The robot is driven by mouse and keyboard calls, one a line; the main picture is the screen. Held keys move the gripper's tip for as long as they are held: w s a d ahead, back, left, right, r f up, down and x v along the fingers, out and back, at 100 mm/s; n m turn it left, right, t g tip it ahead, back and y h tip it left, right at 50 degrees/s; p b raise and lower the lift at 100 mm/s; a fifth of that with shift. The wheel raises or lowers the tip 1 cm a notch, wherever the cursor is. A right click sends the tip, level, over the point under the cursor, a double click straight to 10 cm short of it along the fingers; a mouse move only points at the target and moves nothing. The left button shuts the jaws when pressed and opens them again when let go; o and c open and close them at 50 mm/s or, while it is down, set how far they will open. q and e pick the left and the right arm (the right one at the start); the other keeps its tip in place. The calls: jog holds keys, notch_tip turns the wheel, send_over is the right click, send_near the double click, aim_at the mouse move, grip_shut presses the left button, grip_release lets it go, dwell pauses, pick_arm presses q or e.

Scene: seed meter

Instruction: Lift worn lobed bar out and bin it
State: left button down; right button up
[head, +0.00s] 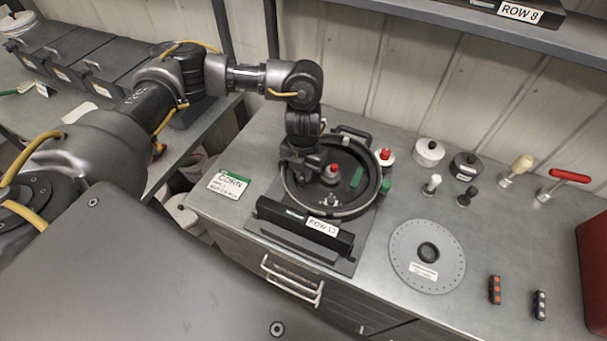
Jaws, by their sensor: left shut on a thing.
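The round black seed meter (372,200) lies open on the bench, with a red knob and a green strip (357,178) inside it. My left gripper (303,172) reaches down into the left side of the meter, close to its inner wall. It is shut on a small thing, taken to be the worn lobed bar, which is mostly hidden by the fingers. I cannot tell whether it is clear of its seat. Two small bars lie on the bench at right, one with orange dots (494,290) and one with grey dots (539,305). My right gripper is out of view.
A ROW 13 block (305,228) stands in front of the meter. A seed disc (427,255) and several knobs and tools lie to the right. A pale container (182,212) sits low in the gap left of the bench. A CORN card (229,184) lies at left.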

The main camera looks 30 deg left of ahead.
pick_arm(q)
notch_tip(320, 180, up, 2)
jog(key=shift+r+b, duration=0.1)
jog(key=shift+b, duration=0.4)
jog(key=s+d+r+b, duration=0.1)
jog(key=s+r, duration=0.1)
jog(key=s, duration=0.1)
jog(key=s+d+r+b, duration=0.1)
jog(key=s+r, duration=0.2)
jog(key=s, duration=0.1)
jog(key=s+d+r+b, duration=0.1)
jog(key=s+r, duration=0.2)
jog(key=s, duration=0.1)
jog(key=shift+r, duration=0.25)
jog(key=shift+s+d+r+p, duration=0.2)
jog(key=shift+s+r+p, duration=0.6)
jog(key=shift+p, duration=0.3)
jog(key=shift+s+d+p, duration=0.1)
jog(key=shift+s+p, duration=0.4)
notch_tip(320, 180, up, 7)
jog(key=p, duration=0.7)
jog(key=shift+f, duration=0.1)
